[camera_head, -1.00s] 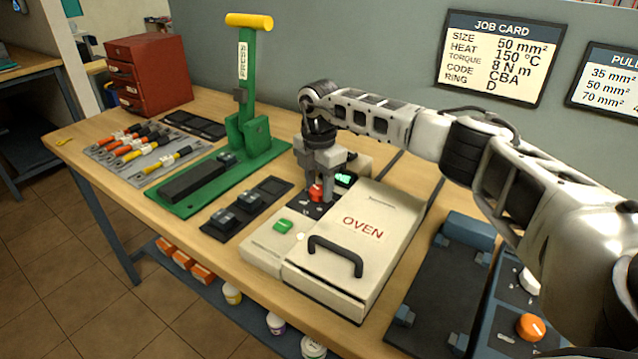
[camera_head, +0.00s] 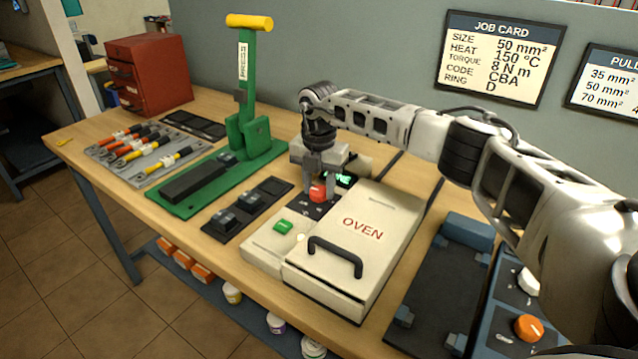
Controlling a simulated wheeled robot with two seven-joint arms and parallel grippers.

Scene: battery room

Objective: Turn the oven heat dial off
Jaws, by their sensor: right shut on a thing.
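The oven (camera_head: 385,222) is a cream box on the bench, its lid down, with a black handle at the front. Its red heat dial (camera_head: 317,192) sits on a dark panel at the left rear of the oven. My right gripper (camera_head: 318,188) points down over the panel and is shut on the red dial. The fingers partly hide the dial, so its marker is hard to read. A small green-lit display (camera_head: 342,179) is just behind it, partly covered by the gripper. My left gripper is not in view.
A green button (camera_head: 283,226) is on the oven's left strip. A green press (camera_head: 254,135) with a yellow handle stands to the left. A dark fixture (camera_head: 445,280) and an orange knob (camera_head: 528,328) lie to the right. A job card (camera_head: 498,58) hangs on the wall.

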